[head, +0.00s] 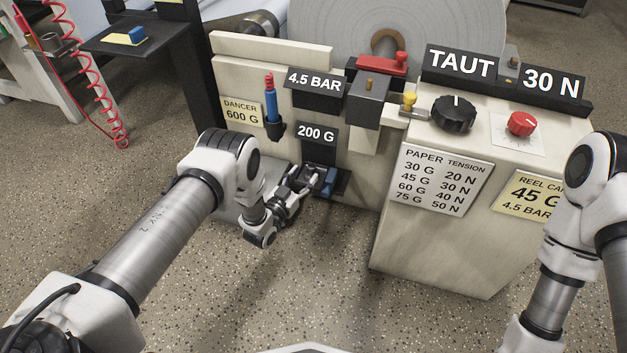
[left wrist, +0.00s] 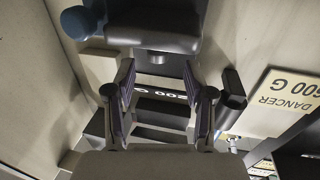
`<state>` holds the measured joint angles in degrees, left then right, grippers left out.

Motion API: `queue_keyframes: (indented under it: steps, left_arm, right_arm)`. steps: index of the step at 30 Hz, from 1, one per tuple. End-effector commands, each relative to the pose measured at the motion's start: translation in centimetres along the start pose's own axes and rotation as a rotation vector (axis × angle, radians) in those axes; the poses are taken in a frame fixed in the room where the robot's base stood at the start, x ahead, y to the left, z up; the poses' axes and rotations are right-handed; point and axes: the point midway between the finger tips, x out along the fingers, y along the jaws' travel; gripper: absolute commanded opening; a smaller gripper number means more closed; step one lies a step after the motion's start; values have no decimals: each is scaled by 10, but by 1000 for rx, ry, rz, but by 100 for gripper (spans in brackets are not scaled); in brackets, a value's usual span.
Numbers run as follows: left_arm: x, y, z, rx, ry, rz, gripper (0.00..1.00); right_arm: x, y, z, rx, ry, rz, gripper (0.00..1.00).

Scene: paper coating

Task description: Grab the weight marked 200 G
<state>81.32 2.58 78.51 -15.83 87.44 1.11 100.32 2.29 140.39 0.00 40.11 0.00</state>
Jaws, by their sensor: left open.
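A black plate marked 200 G (head: 316,132) is on the front of the pale machine, above a small dark shelf (head: 343,188). A small blue piece (head: 329,181) is at that shelf; no marking is readable on it. My left gripper (head: 308,184) is beside the shelf, partly overlapping it. In the left wrist view its open fingers (left wrist: 158,88) point towards the upside-down 200 G lettering (left wrist: 175,95), with nothing clearly held. A dark block (left wrist: 155,27) and a rounded blue piece (left wrist: 82,22) lie beyond. I cannot tell which piece is the weight. My right gripper is out of view.
A blue tool (head: 270,97) in a dark holder and the DANCER 600 G label (head: 241,111) are left of the plate. The 4.5 BAR sign (head: 314,82) is above. The machine's control cabinet (head: 430,240) stands to the right. Speckled floor (head: 300,270) in front is open.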

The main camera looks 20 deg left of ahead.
Motion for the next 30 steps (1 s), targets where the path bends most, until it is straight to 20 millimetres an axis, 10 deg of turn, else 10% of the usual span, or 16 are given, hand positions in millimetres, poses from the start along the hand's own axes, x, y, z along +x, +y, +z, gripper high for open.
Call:
queue_keyframes:
  steps: [15,20,30]
  left_arm:
    - [49,4,-2,-1,-1,-1,54]
    - [49,4,-2,-1,-1,-1,0]
    - [49,3,-3,0,0,-1,0]
  right_arm:
    - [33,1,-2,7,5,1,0]
    - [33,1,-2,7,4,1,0]
    - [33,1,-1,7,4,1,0]
